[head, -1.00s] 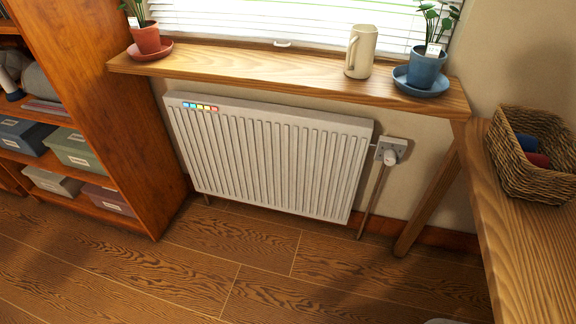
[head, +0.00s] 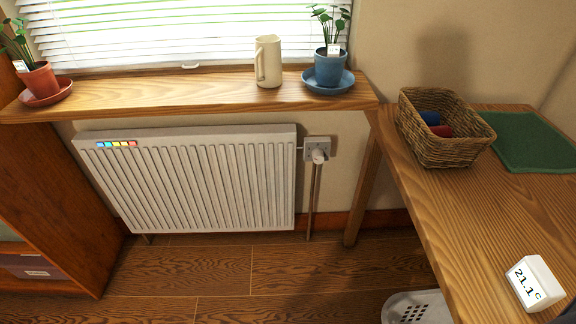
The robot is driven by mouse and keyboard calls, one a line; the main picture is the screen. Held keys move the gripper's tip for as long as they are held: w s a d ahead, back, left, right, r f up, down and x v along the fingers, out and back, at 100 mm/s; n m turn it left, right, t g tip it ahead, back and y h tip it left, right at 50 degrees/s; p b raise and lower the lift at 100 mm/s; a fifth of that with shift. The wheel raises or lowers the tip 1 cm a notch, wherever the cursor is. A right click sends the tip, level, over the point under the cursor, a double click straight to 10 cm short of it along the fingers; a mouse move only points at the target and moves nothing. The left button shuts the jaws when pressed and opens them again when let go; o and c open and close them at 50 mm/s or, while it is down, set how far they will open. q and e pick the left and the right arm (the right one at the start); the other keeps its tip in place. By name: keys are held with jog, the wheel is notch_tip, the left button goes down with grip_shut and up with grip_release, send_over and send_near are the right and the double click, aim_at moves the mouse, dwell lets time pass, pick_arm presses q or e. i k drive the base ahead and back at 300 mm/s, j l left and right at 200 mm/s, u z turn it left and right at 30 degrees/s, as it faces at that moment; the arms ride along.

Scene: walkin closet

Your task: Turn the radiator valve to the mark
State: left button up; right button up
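A white ribbed radiator (head: 195,185) hangs on the wall under the window shelf. A strip of small coloured squares (head: 117,144) runs along its upper left, from blue through yellow to red. The radiator valve (head: 319,156) is a small white knob on a pale square plate, just right of the radiator's upper right corner, with a pipe running down to the floor. Its mark is too small to make out. Neither of my grippers shows in the head view.
A wooden shelf (head: 200,95) above holds a cream jug (head: 268,62) and two potted plants. The right table (head: 440,215) holds a wicker basket (head: 440,150), a green mat (head: 530,140) and a white block reading 21.1°C (head: 535,284). A grey perforated object (head: 418,308) sits below it.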

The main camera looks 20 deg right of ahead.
aim_at(318, 154)
jog(key=i+l, duration=0.15)
jog(key=i, duration=0.3)
jog(key=i+l+z, duration=0.1)
jog(key=i, duration=0.35)
jog(key=l+z, duration=0.1)
jog(key=z, duration=1.4)
jog(key=i+j, duration=0.05)
